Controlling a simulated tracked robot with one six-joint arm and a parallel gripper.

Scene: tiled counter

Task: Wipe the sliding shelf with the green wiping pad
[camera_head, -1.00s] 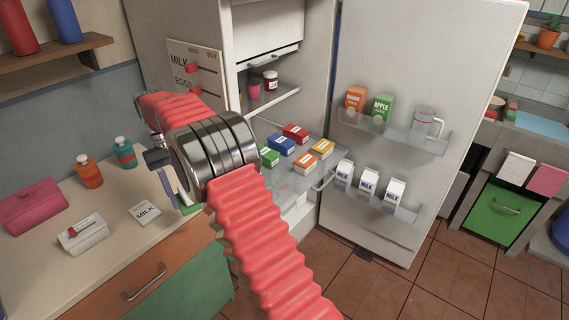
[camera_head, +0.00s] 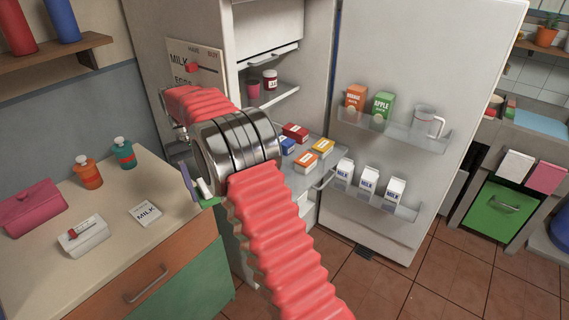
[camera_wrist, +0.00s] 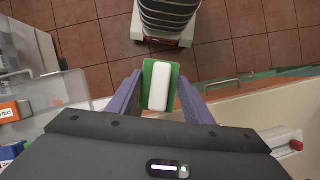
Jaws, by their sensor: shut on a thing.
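My gripper (camera_wrist: 158,90) is shut on the white handle (camera_wrist: 161,84) of the green wiping pad (camera_wrist: 147,72). In the head view the pad (camera_head: 209,202) shows as a small green edge left of my wrist, in the air beside the counter's right end. The sliding shelf (camera_head: 299,182) is a clear shelf pulled out of the open fridge. It holds a red box (camera_head: 295,132), a blue box (camera_head: 287,146), a yellow box (camera_head: 322,146) and an orange box (camera_head: 307,161). My arm covers the shelf's left part. The shelf's clear edge (camera_wrist: 66,92) shows at left in the wrist view.
The open fridge door (camera_head: 420,60) on the right carries cartons and a jug (camera_head: 427,122). The counter (camera_head: 110,215) at left holds bottles, a pink case (camera_head: 32,207), a white box (camera_head: 83,235) and a MILK card (camera_head: 146,213). Tiled floor (camera_wrist: 235,50) lies below the pad.

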